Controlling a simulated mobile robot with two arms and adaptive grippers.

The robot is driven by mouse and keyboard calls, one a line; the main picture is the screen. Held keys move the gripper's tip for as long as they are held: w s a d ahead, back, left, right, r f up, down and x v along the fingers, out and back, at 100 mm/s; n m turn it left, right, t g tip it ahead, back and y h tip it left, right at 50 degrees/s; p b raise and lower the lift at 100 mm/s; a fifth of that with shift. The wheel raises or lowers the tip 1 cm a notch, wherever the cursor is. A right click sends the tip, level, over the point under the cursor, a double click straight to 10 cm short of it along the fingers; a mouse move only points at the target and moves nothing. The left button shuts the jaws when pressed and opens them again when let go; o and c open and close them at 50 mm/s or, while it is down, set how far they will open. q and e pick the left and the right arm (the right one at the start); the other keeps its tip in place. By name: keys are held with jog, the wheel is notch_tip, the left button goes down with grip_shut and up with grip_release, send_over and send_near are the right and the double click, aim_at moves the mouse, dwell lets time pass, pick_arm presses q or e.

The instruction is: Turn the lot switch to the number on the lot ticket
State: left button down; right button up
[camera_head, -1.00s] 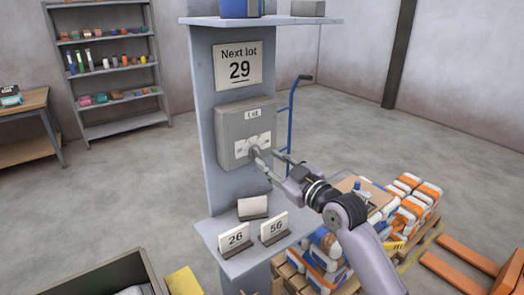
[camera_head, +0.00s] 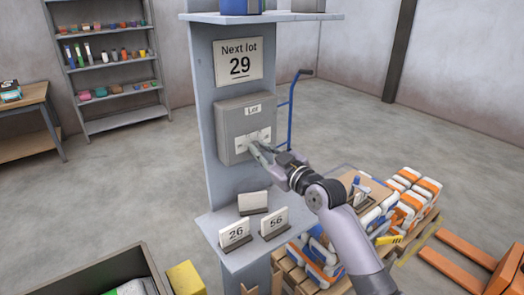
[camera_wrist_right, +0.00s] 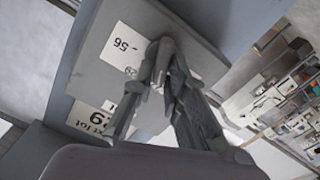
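The lot ticket (camera_head: 238,62) on the column reads "Next lot 29"; part of it shows in the wrist view (camera_wrist_right: 92,119). Below it is the grey lot box (camera_head: 233,122) with a white dial plate; it also shows in the wrist view (camera_wrist_right: 92,82). On the plate I read 56 and a smaller 29. My right gripper (camera_head: 255,147) is at the dial, its fingers closed in around the switch knob, also in the wrist view (camera_wrist_right: 166,66). The fingers cover most of the knob, so its pointing direction is hidden. My left gripper is not in view.
A small ledge (camera_head: 243,256) below the box holds cards 26 (camera_head: 234,233) and 56 (camera_head: 274,222) and a blank card (camera_head: 253,202). A blue hand truck (camera_head: 292,110) stands behind the column. Bags on a pallet (camera_head: 408,195) lie at right. A dark bin (camera_head: 90,278) is at lower left.

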grip_shut()
jog(key=shift+m, duration=0.3)
jog(key=shift+w+d+m+p, duration=0.15)
jog(key=shift+m+p, duration=0.55)
jog(key=shift+m, duration=1.3)
jog(key=shift+w+d+m+p, duration=0.15)
jog(key=shift+m+p, duration=0.5)
jog(key=shift+m, duration=1.35)
jog(key=shift+s, duration=0.1)
jog(key=o, duration=0.5)
grip_release()
